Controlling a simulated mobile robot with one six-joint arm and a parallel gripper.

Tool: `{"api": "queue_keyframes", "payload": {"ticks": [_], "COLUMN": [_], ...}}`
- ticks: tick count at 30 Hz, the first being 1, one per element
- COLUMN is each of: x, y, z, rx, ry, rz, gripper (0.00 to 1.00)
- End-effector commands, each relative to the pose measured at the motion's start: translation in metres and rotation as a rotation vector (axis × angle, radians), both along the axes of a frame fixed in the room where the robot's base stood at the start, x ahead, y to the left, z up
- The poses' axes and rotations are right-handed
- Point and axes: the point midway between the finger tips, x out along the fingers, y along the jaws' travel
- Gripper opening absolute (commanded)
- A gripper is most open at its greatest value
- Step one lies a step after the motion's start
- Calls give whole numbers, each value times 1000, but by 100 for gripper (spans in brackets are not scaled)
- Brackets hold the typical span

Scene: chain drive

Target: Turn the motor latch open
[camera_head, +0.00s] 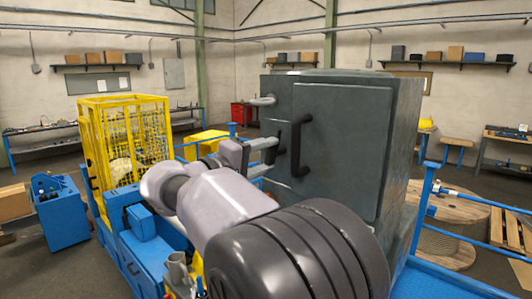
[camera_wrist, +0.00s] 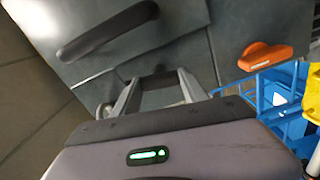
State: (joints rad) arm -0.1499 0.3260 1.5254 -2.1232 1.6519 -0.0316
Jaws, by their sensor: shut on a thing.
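The grey cabinet (camera_head: 345,140) has a closed front door with a long black handle (camera_head: 299,147), which also shows at upper left in the wrist view (camera_wrist: 105,32). My gripper (camera_head: 272,143) is at the door's left side, just left of that handle. In the wrist view my gripper (camera_wrist: 157,88) has its two fingers around a dark latch piece (camera_wrist: 160,82) and is shut on it. The fingers hide part of this piece, and its angle is hard to tell. An orange handle (camera_wrist: 265,56) sits on the cabinet to the right, apart from my fingers.
A pale round fitting (camera_head: 263,101) juts from the cabinet's left edge above my gripper. A yellow cage (camera_head: 125,140) and blue machinery (camera_head: 150,245) stand to the left. Blue railing (camera_head: 424,205) and a wooden cable spool (camera_head: 455,205) are at the right.

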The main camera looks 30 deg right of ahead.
Motion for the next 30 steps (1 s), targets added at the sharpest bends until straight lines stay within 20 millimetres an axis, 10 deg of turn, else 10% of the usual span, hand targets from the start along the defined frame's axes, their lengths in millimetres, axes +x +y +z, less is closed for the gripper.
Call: {"api": "queue_keyframes", "payload": {"ticks": [29, 30], "x": [0, 0], "y": [0, 0], "z": [-1, -1], "rx": [-67, -66], "ry": [186, 186], "rz": [0, 0], "gripper": [10, 57]}}
